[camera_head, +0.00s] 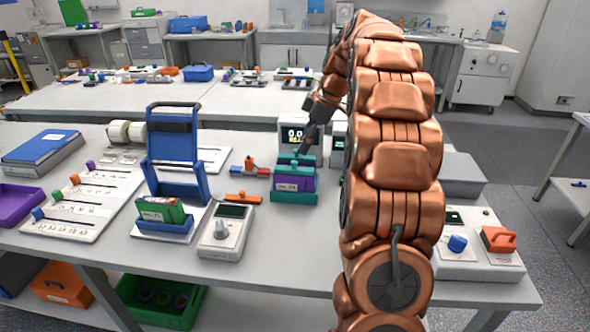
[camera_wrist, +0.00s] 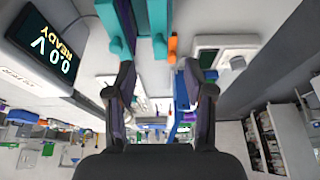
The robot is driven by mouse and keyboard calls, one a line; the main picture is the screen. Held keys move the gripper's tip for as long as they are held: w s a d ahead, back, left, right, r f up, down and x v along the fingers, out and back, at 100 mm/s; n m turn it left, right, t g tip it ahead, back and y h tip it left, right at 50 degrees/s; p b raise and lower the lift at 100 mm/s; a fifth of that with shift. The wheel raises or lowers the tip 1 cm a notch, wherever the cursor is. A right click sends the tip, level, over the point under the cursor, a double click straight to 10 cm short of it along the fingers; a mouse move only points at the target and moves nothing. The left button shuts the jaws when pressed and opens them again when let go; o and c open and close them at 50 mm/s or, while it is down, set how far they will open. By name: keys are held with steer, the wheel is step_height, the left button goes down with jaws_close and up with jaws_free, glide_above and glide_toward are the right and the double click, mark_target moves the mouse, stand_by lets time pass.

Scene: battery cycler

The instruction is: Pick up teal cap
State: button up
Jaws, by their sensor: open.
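A teal holder (camera_head: 294,196) with a purple block (camera_head: 293,184) in it stands on the middle table, in front of a display. Its upper part is a teal piece (camera_head: 297,160), which looks like the teal cap. In the wrist view my gripper (camera_wrist: 160,72) is open, with a finger on each side and nothing held. A narrow teal bar (camera_wrist: 160,46) shows between and beyond the fingertips. I cannot tell whether the fingers touch it.
A display unit reading 0.0 (camera_head: 294,134) stands close behind the holder. An orange clip (camera_head: 243,198) and a handheld meter (camera_head: 226,230) lie to its left. A blue stand (camera_head: 174,150) is farther left. A white panel with knobs (camera_head: 462,245) is at right.

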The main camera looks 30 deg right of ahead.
mark_target(298, 168)
steer(key=shift+w+d+f, duration=0.1)
steer(key=shift+d, duration=0.15)
steer(key=shift+p+x, duration=0.35)
steer(key=shift+x, duration=0.9)
steer(key=shift+s+p+x, duration=0.15)
steer(key=shift+p+x, duration=0.25)
steer(key=shift+x, duration=0.25)
steer(key=shift+s+p+x, duration=0.15)
steer(key=shift+p+x, duration=0.25)
steer(key=shift+x, duration=0.25)
steer(key=shift+p+x, duration=0.3)
steer(key=shift+x, duration=1.05)
steer(key=shift+d, duration=0.1)
steer(key=c, duration=0.9)
